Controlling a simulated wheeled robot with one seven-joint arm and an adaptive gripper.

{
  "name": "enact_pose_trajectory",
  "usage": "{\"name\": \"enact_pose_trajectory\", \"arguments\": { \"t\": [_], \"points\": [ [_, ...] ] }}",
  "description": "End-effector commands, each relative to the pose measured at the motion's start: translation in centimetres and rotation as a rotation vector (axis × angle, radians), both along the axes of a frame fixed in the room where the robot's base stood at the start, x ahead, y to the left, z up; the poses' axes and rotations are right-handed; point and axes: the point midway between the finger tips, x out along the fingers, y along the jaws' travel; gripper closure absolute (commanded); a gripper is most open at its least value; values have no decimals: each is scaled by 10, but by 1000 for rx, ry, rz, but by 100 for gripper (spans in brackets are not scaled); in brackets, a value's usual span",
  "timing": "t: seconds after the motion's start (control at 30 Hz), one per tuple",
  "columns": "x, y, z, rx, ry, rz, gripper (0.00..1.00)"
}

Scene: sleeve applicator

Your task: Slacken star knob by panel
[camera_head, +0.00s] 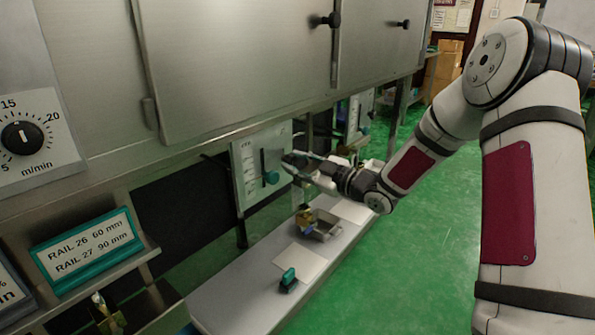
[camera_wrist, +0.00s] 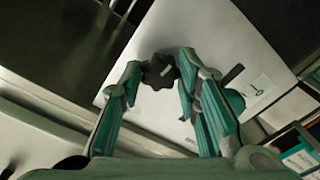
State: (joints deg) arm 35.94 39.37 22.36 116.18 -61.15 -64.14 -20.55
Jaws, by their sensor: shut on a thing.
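The black star knob (camera_wrist: 160,71) shows in the wrist view in front of a pale panel (camera_wrist: 205,30). My gripper (camera_wrist: 159,67) has its two green-padded fingers on either side of the knob, shut on it. In the head view my gripper (camera_head: 294,163) reaches the right side of the upright white panel (camera_head: 247,160), which bears a printed scale and a teal pointer (camera_head: 270,172). The knob is hidden or too small to tell apart there.
A long pale rail table (camera_head: 245,300) runs below, with a teal-topped block (camera_head: 288,280) and a metal tray (camera_head: 322,228) on it. A steel cabinet (camera_head: 230,60) overhangs the panel. A speed dial (camera_head: 22,138) and rail label (camera_head: 88,250) are at left. Green floor at right is clear.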

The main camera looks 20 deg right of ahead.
Motion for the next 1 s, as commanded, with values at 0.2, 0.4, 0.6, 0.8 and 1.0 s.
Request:
{"name": "enact_pose_trajectory", "arguments": {
  "t": [0.2,0.4,0.6,0.8,1.0],
  "points": [
    [-1,0,-3,-44,-26,-1,98],
    [0,-1,-2,-53,-33,-1,98],
    [0,-1,-2,-53,-32,0,98],
    [0,0,-2,-52,-34,0,50],
    [0,0,-1,-51,-35,0,50]
  ]
}}
